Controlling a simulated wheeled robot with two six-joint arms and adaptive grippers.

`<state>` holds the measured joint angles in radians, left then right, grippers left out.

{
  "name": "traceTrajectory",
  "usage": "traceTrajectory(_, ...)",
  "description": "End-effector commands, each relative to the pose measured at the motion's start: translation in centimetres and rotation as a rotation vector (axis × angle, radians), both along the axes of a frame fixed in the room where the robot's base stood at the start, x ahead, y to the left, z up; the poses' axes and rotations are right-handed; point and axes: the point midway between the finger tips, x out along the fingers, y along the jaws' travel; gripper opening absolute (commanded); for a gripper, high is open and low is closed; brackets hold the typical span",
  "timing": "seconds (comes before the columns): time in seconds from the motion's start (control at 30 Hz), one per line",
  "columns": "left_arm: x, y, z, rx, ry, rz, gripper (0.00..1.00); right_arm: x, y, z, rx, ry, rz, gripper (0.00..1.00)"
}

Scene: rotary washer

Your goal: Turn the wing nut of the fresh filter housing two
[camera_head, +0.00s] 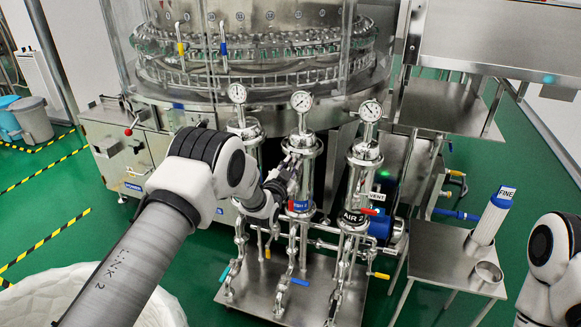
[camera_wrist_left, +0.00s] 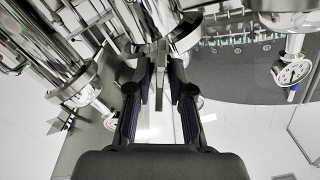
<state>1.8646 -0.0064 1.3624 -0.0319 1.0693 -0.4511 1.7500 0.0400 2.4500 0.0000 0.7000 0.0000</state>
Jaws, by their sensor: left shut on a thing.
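Three steel filter housings with gauges on top stand in a row in the head view. The middle housing (camera_head: 303,143) has a blue label, only partly readable, and my left gripper (camera_head: 291,166) reaches its front from the left. In the left wrist view my left gripper (camera_wrist_left: 160,78) is shut on a thin upright metal piece, which looks like the wing nut (camera_wrist_left: 160,58) on the housing's clamp. The gripper hides much of the nut in the head view. My right arm shows at the right edge; its gripper is out of the picture.
The left housing (camera_head: 246,130) and the AIR housing (camera_head: 363,153) stand close on either side, with gauges and coloured valve handles. The rotary washer (camera_head: 250,55) is behind. A side table (camera_head: 440,262) at right bears a white FINE cartridge (camera_head: 492,217) and a steel cup (camera_head: 487,273).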

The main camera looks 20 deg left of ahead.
Motion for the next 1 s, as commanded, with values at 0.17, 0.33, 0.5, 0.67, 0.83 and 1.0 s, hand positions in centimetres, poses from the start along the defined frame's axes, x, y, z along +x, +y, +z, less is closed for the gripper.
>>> traceTrajectory(0.17, -0.06, 0.01, -0.21, -0.166, 0.009, 0.000, 0.00, 0.00, 0.00, -0.22, 0.000, 0.000, 0.000, 0.00)
traceTrajectory(0.33, -0.07, 0.00, -0.25, -0.327, 0.015, 0.001, 0.00, 0.00, 0.00, -0.34, 0.000, 0.000, 0.000, 0.00)
traceTrajectory(0.5, -0.08, 0.00, -0.27, -0.488, 0.021, 0.001, 0.00, 0.00, 0.00, -0.45, 0.000, 0.000, 0.000, 0.00)
traceTrajectory(0.67, -0.09, -0.01, -0.29, -0.639, 0.027, 0.001, 0.00, 0.00, 0.00, -0.55, 0.000, 0.000, 0.000, 0.00)
traceTrajectory(0.83, -0.09, -0.01, -0.30, -0.801, 0.032, 0.001, 0.00, 0.00, 0.00, -0.63, 0.000, 0.000, 0.000, 0.00)
traceTrajectory(1.0, -0.09, -0.02, -0.30, -0.962, 0.038, 0.002, 0.00, 0.00, 0.01, -0.70, 0.000, 0.000, 0.000, 0.00)
